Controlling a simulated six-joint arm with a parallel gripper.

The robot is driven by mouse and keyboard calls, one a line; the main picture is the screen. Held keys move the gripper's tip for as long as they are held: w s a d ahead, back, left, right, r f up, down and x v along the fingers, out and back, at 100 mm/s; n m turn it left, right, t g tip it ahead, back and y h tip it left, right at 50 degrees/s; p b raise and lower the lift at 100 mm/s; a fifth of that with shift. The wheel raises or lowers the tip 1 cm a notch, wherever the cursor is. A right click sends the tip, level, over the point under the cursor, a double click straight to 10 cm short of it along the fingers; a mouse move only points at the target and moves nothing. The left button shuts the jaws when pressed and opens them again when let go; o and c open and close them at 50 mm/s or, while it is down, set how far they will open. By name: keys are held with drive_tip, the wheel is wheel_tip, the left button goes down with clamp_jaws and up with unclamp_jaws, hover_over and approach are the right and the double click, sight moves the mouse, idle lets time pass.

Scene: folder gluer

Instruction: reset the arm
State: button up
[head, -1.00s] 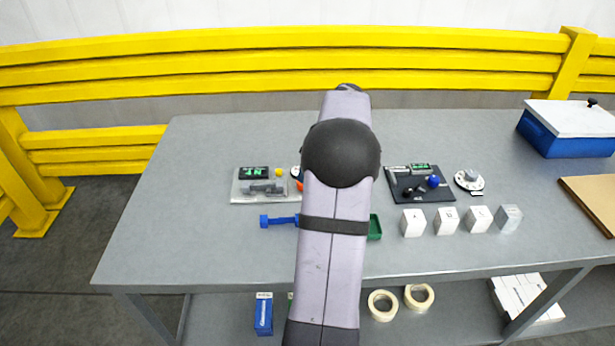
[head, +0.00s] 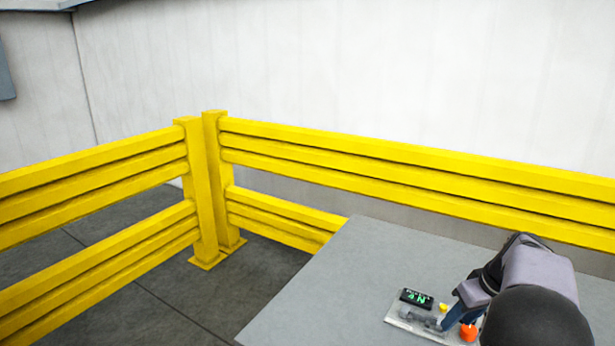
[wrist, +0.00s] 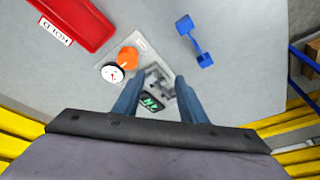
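My gripper (wrist: 159,82) is open in the wrist view, with two blue fingers apart and nothing between them that I can see held. Beyond the fingers lies a light grey panel (wrist: 139,43) with a grey fixture (wrist: 160,88) and a green-lit display (wrist: 151,102). In the head view my gripper (head: 455,314) is at the lower right, over or beside the same panel (head: 397,316), partly hidden by my arm. How far the fingertips are above the panel is unclear.
An orange knob (wrist: 127,56) and a white dial (wrist: 112,72) sit by the panel. A red tray (wrist: 84,22) and a blue dumbbell-shaped tool (wrist: 194,42) lie on the grey table (head: 340,265). Yellow guard rails (head: 400,165) stand behind and to the left.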

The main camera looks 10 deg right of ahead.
drive_tip(key=shift+g+y, duration=0.3)
drive_tip(key=shift+g, duration=0.3)
drive_tip(key=a, duration=0.3)
drive_tip(key=a+p, duration=0.1)
drive_tip(key=a, duration=0.7)
drive_tip(key=shift+w+p, duration=0.25)
drive_tip(key=shift+p, duration=0.05)
drive_tip(key=s+a+f+g+h+p, duration=0.1)
drive_tip(key=s+a+f+p, duration=0.1)
drive_tip(key=s+a, duration=0.75)
drive_tip(key=s+a+f+g+p, duration=0.15)
drive_tip(key=s+a, duration=0.45)
drive_tip(key=a, duration=0.6)
wheel_tip(320, 180, down, 9)
drive_tip(key=b, duration=0.9)
drive_tip(key=shift+w+a+f, duration=0.15)
drive_tip(key=shift+w+a, duration=0.05)
